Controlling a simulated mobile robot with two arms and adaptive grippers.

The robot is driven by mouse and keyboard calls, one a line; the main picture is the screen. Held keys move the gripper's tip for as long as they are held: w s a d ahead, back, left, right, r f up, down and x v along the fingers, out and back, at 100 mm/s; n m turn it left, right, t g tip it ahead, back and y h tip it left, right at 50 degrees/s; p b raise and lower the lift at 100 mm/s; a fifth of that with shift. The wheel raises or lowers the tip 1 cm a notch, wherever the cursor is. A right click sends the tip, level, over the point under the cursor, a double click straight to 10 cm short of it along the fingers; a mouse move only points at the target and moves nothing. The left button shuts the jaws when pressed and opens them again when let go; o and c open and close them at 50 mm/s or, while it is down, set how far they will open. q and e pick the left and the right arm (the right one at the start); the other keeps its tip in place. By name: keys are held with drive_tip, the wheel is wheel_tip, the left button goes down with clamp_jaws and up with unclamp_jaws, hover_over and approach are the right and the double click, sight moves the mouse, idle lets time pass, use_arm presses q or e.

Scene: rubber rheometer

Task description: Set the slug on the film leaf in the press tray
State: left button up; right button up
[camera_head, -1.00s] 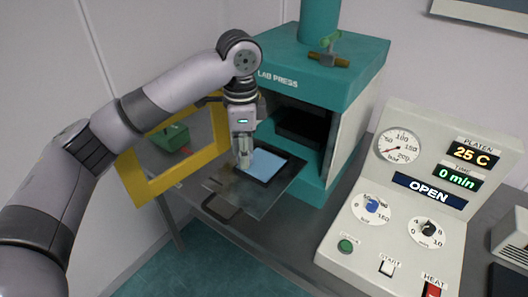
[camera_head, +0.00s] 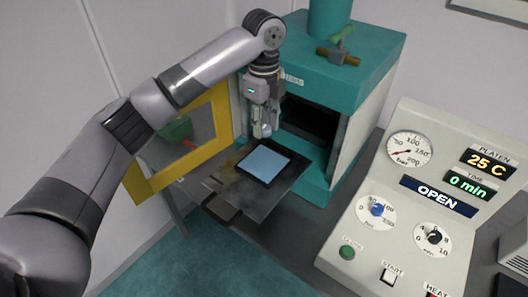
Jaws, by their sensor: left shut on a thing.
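The press tray (camera_head: 228,183) is a dark metal plate pulled out in front of the teal press, with a handle at its front. A light blue film leaf (camera_head: 264,163) lies flat in a black frame on it, fully in view with nothing on it. My left gripper (camera_head: 262,131) points down just behind the leaf's far edge, in front of the press opening. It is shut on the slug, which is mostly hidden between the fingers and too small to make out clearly. My right gripper is not in view.
The teal press (camera_head: 372,60) stands behind the tray with its opening dark. A yellow frame guard (camera_head: 150,184) stands open at the left of the tray. The control console (camera_head: 405,215) at right reads OPEN, 25 C and 0 min.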

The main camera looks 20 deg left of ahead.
sight(264, 162)
use_arm(q)
wheel_tip(264, 162, down, 10)
drive_tip(key=shift+f+p, duration=0.25)
drive_tip(key=shift+p, duration=0.9)
drive_tip(key=shift+f, duration=0.1)
drive_tip(key=o, duration=0.9)
drive_tip(key=shift+c, duration=0.2)
drive_tip(key=shift+r, duration=0.5)
wheel_tip(264, 162, up, 10)
drive_tip(key=b, duration=0.3)
drive_tip(key=shift+r+b, duration=0.25)
drive_tip(key=shift+b, duration=0.15)
drive_tip(key=shift+r, duration=0.4)
